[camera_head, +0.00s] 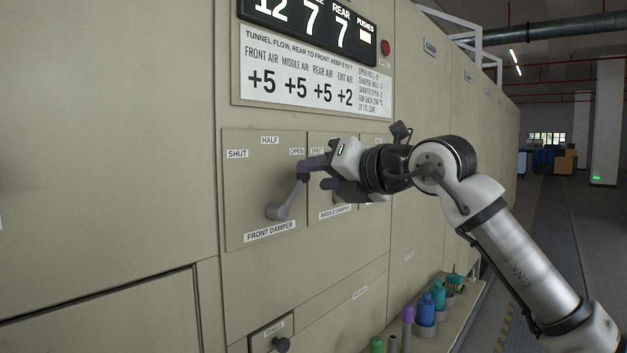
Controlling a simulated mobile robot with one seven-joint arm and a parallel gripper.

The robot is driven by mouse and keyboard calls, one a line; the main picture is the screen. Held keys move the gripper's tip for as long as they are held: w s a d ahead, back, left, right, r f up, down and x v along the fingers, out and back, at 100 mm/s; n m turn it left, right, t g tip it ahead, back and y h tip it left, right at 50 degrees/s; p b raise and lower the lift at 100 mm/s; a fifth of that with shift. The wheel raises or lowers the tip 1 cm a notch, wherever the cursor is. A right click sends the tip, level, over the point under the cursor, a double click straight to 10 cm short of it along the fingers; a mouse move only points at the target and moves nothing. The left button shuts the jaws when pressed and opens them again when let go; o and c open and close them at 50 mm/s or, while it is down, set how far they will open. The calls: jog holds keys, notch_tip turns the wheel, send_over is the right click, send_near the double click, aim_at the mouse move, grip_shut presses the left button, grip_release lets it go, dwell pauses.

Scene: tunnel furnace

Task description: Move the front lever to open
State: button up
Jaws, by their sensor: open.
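The front lever (287,200) is a grey handle on the front damper panel (244,190). Its hub is low on the panel above the FRONT DAMPER label, and its arm tilts up and to the right, toward the OPEN label (297,152). SHUT is marked at upper left and HALF at top middle. My gripper (313,174) is open at the lever's upper end, with its dark purplish fingers apart. The upper finger overlaps the lever's tip in the picture; I cannot tell whether they touch. The gripper hides much of the middle damper panel (327,205).
A display (312,30) and a settings plate (310,80) are above the panels. A small black knob (281,344) sits below. Several coloured bottles, including a blue one (426,310), stand on a ledge at lower right. An aisle (545,240) runs along the furnace at right.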

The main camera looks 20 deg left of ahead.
jog(key=b+v, duration=0.2)
jog(key=v, duration=0.9)
jog(key=shift+d, duration=0.2)
jog(key=shift+s, duration=0.1)
